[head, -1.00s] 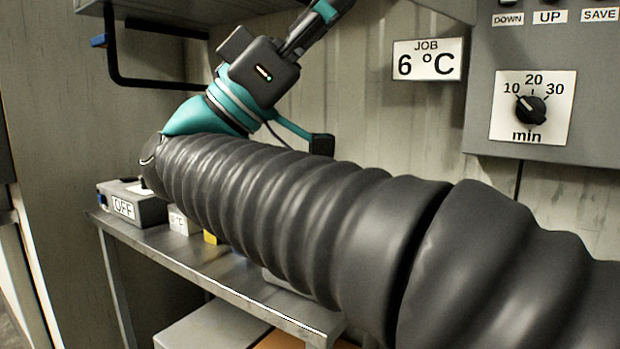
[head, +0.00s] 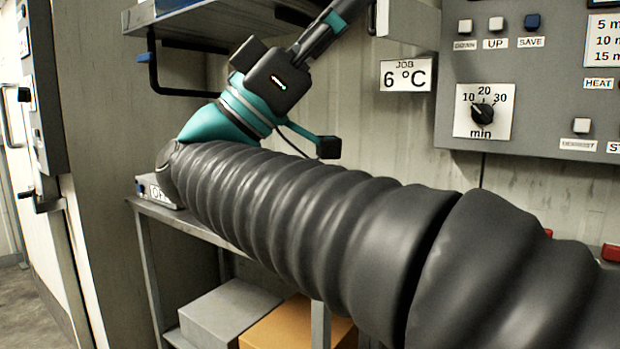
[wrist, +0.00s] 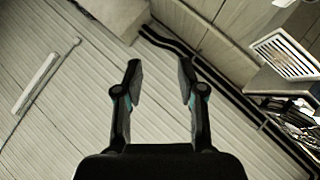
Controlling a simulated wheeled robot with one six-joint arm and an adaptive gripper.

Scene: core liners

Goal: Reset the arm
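My gripper (wrist: 160,78) shows in the wrist view with its two dark fingers apart and nothing between them. Ribbed wall panels and dark rails lie beyond the fingers. In the head view my arm, with a black ribbed sleeve and teal links, stretches across the picture and rises to the top edge. I cannot make out the fingers in that view.
A grey control panel (head: 560,115) with a dial (head: 482,114) is on the wall at right. A "6 °C" sign (head: 406,76) hangs left of it. A shelf (head: 185,22) is near my arm. My sleeve partly hides a bench (head: 185,219); boxes (head: 225,312) sit below.

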